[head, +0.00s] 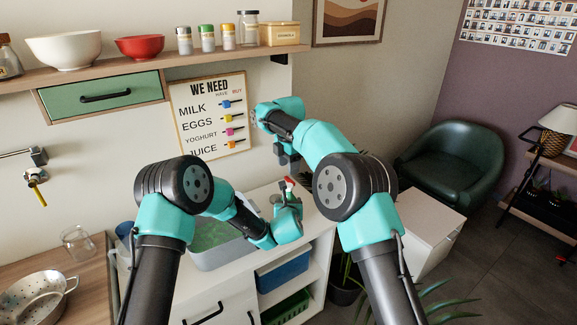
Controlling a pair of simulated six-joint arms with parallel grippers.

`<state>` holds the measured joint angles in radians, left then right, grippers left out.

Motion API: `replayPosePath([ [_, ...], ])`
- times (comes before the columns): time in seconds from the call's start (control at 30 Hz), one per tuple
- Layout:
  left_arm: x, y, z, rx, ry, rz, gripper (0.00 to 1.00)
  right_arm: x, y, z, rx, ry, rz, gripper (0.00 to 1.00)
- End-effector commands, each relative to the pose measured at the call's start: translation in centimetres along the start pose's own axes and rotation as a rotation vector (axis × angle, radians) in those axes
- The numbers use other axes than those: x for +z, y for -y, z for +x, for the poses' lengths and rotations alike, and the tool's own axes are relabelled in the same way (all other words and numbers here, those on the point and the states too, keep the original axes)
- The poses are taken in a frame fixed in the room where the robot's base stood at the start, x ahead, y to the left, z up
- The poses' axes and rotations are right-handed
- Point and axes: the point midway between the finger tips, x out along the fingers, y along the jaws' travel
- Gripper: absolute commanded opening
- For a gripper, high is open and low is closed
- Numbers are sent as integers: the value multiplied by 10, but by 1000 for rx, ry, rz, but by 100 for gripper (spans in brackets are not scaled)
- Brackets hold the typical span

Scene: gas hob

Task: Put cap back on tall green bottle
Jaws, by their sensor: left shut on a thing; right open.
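A small upright thing with a red and white top (289,184) shows between the fingers of my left gripper (288,198). It looks like the top of the bottle; its lower part is hidden by the gripper, and I cannot make out its green body clearly. My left gripper is shut on it, over the right end of the white counter. My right gripper (286,157) is open, higher up and close to the wall, above the bottle's top and apart from it. I cannot make out a separate cap.
A grey basin (211,256) with a green inside stands left of my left gripper. A glass jar (78,243) and a colander (35,297) stand at the far left. A shelf (150,62) with bowls and jars runs above. A green armchair (452,165) is at the right.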

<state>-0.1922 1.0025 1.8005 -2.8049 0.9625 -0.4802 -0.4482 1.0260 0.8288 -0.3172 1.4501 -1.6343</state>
Motion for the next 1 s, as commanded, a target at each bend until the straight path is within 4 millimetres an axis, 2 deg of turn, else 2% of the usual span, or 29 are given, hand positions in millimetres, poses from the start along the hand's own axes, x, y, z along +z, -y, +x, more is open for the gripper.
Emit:
replayPosePath([
  [0.23, 0, 0, 0, 0, 0, 0, 0, 0, 0, 15, -2, 0, 0, 54],
  [0.7, 0, 0, 0, 0, 0, 0, 0, 0, 0, 73, -1, -1, 0, 54],
  [1.0, 0, 0, 0, 0, 0, 0, 0, 0, 0, 80, 0, 0, 0, 54],
])
